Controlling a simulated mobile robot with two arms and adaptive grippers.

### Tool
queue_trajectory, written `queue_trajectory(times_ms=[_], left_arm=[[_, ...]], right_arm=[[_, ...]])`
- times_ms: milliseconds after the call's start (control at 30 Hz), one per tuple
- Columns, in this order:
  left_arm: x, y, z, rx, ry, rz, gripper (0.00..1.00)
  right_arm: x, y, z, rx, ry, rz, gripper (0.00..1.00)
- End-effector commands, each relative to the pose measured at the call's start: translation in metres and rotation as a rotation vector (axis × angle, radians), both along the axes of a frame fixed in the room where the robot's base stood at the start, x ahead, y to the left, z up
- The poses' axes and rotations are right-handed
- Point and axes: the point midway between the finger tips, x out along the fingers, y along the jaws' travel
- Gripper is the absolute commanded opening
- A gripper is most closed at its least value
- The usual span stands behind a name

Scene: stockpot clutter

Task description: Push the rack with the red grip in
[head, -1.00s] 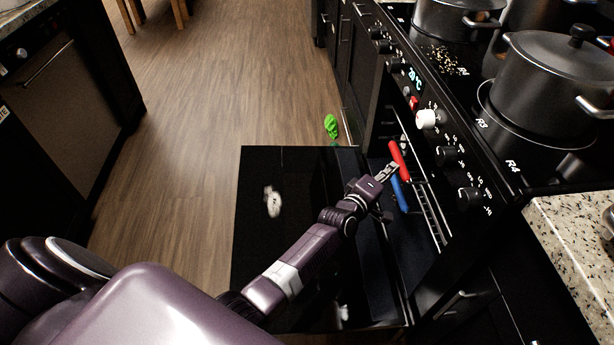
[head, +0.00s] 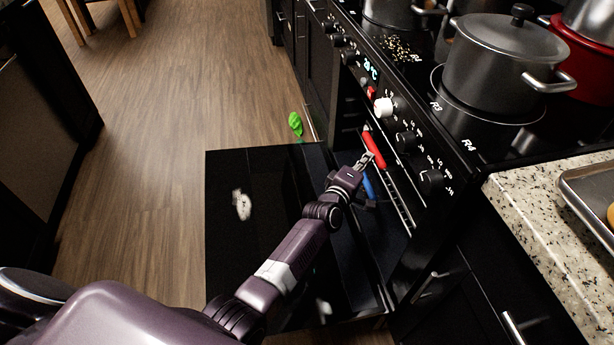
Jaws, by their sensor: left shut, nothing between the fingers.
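The rack's red grip (head: 374,149) shows in the oven opening, on the upper of two racks as far as I can see. A blue grip (head: 368,186) sits below it, partly hidden by my gripper. The oven rack (head: 398,199) shows as metal bars running toward the lower right inside the opening. My left gripper (head: 366,160) is shut and empty, its fingertips at the red grip; it looks to be touching it, but I cannot be sure. The oven door (head: 255,255) is folded down open under my left arm. My right gripper is not in view.
Pots, including a dark grey stockpot (head: 505,55), stand on the cooktop above the oven. Knobs, one of them white (head: 384,107), stick out of the control panel. A green object (head: 295,124) is beyond the door. A speckled counter (head: 530,215) is at right.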

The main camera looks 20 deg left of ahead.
Motion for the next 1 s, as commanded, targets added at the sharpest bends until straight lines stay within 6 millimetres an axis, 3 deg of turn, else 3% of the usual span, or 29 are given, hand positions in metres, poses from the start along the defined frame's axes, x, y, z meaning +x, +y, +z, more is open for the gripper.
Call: queue_trajectory(times_ms=[33,267,800,1000], left_arm=[[0.000,-0.007,0.006,-0.006,-0.008,-0.009,0.00],[-0.019,-0.003,0.006,-0.005,-0.005,-0.007,0.00],[-0.099,0.019,0.014,-0.002,-0.001,0.001,0.00],[-0.115,0.022,0.017,-0.002,-0.001,0.002,0.00]], right_arm=[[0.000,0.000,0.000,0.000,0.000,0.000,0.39],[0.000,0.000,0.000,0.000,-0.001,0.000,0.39],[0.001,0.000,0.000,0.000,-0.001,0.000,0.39],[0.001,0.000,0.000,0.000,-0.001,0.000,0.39]])
